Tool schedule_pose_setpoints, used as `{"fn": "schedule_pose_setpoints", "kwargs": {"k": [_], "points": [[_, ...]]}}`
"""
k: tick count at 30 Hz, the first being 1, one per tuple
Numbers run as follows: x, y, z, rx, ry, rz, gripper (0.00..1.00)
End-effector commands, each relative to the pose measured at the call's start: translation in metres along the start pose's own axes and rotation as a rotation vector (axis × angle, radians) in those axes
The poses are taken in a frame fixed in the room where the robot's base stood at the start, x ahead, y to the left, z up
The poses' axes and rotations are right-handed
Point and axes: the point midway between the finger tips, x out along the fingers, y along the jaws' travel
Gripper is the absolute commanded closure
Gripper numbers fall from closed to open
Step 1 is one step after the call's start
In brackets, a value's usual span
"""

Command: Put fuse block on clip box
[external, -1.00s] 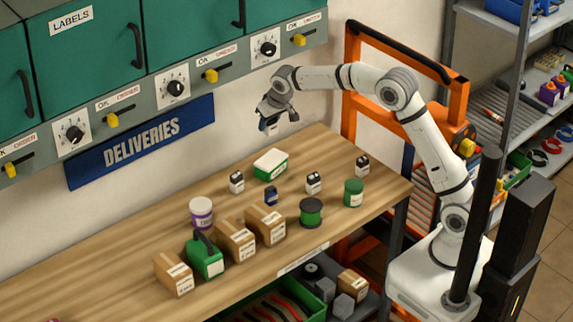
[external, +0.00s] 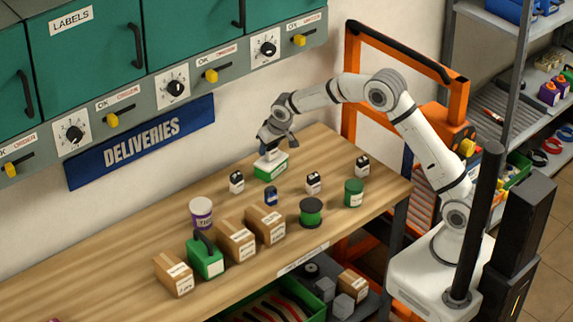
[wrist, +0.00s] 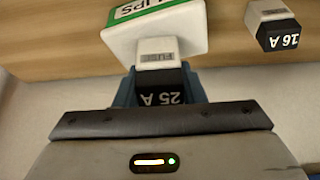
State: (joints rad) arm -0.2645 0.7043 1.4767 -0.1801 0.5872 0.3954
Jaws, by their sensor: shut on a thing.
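The clip box (external: 270,172), green with a white lid, sits on the wooden bench near the wall. In the wrist view its white lid and green label (wrist: 158,32) show at the top. My gripper (external: 270,149) is shut on a fuse block marked 25 A, black and white with a "FUSE" label (wrist: 160,52). The block's white end (external: 272,156) is right over the lid in the external view. I cannot tell whether it touches the lid. My gripper hides part of the block and of the lid.
Similar black and white blocks stand nearby at left (external: 237,182) and right (external: 313,183); one marked 16 A (wrist: 272,24) shows in the wrist view. A small blue item (external: 271,196) is in front. A green spool (external: 311,212), a green tin (external: 353,192) and cartons (external: 236,241) stand nearer the front edge.

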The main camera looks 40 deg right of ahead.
Motion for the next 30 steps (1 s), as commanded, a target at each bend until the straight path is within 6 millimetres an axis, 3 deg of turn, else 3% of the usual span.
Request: {"fn": "schedule_pose_setpoints", "kwargs": {"k": [3, 4, 11, 22, 30], "points": [[0.004, 0.000, 0.002, 0.000, 0.000, 0.000, 0.92], [0.003, 0.000, 0.001, 0.000, 0.000, 0.000, 0.61], [0.003, 0.000, 0.001, 0.000, -0.001, 0.000, 0.43], [-0.004, 0.000, -0.001, 0.000, 0.001, 0.000, 0.42], [-0.057, 0.000, 0.000, 0.001, 0.003, -0.001, 0.42]]}}
